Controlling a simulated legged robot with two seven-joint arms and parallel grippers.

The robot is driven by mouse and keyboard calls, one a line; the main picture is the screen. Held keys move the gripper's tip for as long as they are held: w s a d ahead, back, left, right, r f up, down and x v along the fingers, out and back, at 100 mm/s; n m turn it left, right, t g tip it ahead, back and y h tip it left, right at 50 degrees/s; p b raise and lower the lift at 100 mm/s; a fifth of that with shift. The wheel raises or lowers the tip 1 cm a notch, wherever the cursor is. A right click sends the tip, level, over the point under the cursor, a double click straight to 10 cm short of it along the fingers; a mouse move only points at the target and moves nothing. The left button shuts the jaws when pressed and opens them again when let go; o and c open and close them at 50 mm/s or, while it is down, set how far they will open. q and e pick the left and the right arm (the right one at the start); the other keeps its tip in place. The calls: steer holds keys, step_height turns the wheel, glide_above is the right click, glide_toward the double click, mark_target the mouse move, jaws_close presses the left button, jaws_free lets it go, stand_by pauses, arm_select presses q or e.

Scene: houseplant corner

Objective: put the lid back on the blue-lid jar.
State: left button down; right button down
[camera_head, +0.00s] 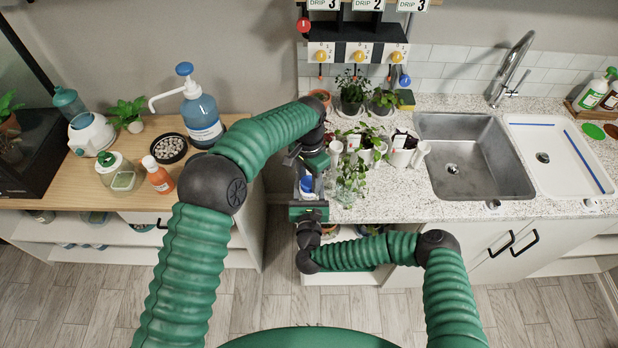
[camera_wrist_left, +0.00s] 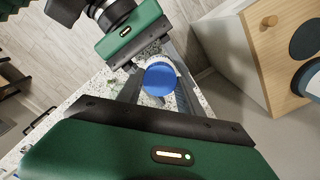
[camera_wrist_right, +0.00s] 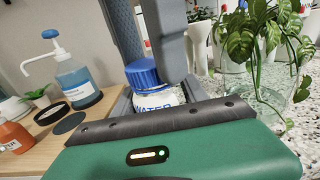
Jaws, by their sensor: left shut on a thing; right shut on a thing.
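The blue lid (camera_head: 306,183) shows between my two grippers at the left end of the counter. My left gripper (camera_wrist_left: 160,88) comes from above and is shut on the lid (camera_wrist_left: 160,78). The white-labelled jar (camera_wrist_right: 160,98) stands below, with "WATER" on its label, and my right gripper (camera_wrist_right: 158,92) is shut on it from the front. In the right wrist view the lid (camera_wrist_right: 142,73) sits at the jar's mouth and looks slightly tilted. Whether it is seated cannot be told. The grippers hide much of the jar in the head view.
A glass vessel with a leafy plant (camera_wrist_right: 262,80) stands close to the right of the jar. Potted plants (camera_head: 355,92) and the sink (camera_head: 470,150) lie beyond. The wooden table (camera_head: 140,195) at the left holds a blue pump bottle (camera_head: 203,118) and an orange bottle (camera_head: 159,178).

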arm_select(q)
steer(key=m, duration=0.7)
steer(key=shift+w+r, duration=0.1)
steer(key=shift+w, duration=0.1)
arm_select(e)
steer(key=shift+s+a, duration=0.1)
steer(key=shift+a, duration=0.05)
arm_select(q)
steer(key=c, duration=1.2)
jaws_free()
steer(key=o, duration=0.4)
steer(key=shift+s, duration=0.15)
steer(key=shift+o, duration=0.2)
steer(key=shift+r, duration=2.2)
steer(key=shift+c, duration=0.4)
